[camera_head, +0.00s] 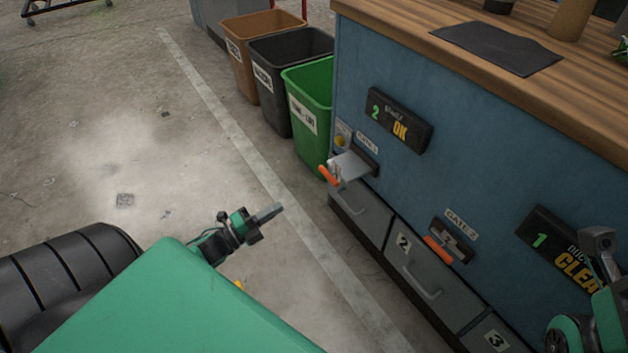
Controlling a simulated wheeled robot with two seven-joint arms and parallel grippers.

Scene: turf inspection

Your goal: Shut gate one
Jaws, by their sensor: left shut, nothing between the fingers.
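Gate one (350,166) is at the left end of the blue cabinet front, under a "GATE 1" label. Its grey metal plate sticks out from its slot, with an orange-tipped handle (328,175) at the outer left side. My left gripper (268,213) is shut and empty. It is over the floor, left of and lower in the picture than gate one, clear of the handle. Part of my right arm (598,290) shows at the right edge; its finger state is unclear.
Gate two (450,242), with an orange handle, is to the right on the cabinet (470,150). Grey drawers (428,275) with handles run below. A green bin (310,90), a black bin (285,60) and a brown bin (250,40) stand left of the cabinet. The floor at left is open.

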